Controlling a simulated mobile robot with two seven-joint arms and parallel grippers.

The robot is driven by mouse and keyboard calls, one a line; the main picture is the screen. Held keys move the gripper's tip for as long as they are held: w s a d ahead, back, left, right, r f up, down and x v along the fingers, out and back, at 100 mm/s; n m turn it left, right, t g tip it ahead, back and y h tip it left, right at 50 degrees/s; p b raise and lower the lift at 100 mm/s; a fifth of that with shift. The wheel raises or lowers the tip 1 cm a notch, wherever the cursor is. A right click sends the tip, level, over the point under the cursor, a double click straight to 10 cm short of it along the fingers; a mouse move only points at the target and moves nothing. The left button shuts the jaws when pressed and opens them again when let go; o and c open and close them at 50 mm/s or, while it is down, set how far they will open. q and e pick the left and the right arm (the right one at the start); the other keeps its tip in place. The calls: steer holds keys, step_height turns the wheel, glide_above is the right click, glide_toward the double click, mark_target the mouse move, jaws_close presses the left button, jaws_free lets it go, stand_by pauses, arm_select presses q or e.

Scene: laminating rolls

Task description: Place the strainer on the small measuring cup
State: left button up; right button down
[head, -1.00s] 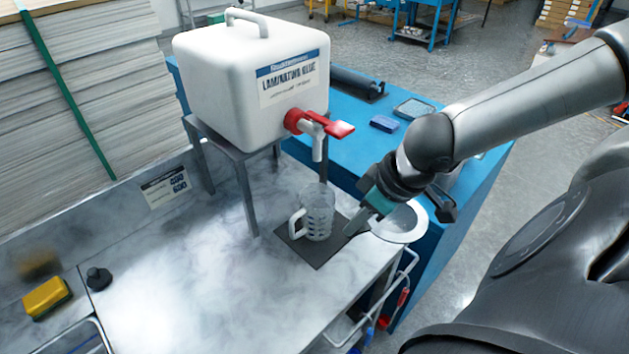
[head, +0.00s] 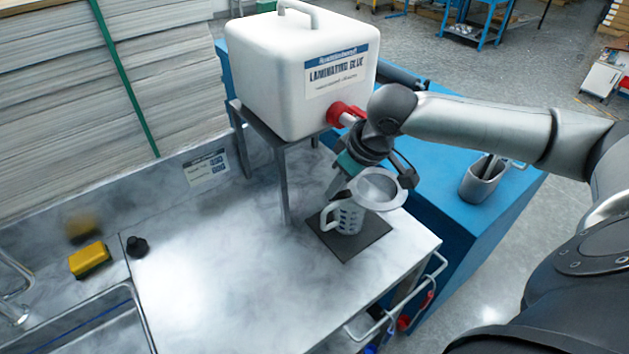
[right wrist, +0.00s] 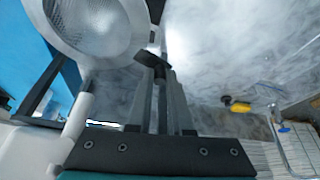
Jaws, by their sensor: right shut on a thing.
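The strainer (head: 379,187), a round metal mesh bowl with a wide pale rim, is held by my right gripper (head: 340,184). The strainer's bowl fills the upper left of the right wrist view (right wrist: 92,24), beside my right gripper's fingers (right wrist: 158,68). The small clear measuring cup (head: 349,218) stands upright on a dark square mat, its handle to the left. In the head view the strainer overlaps the cup's top and reaches to its right; I cannot tell whether they touch. My left gripper is not in view.
A yellow sponge (head: 88,259) lies by the sink.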

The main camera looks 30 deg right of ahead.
steer(key=w+a+f, duration=0.1)
steer(key=w+f, duration=0.2)
steer(key=w, duration=0.2)
steer(key=shift+w+a+f, duration=0.25)
steer(key=shift+w+a, duration=0.05)
steer(key=shift+w, duration=0.1)
steer(key=shift+f, duration=0.15)
steer(key=c, duration=0.8)
jaws_free()
steer(key=p+v, duration=0.1)
steer(key=v, duration=1.1)
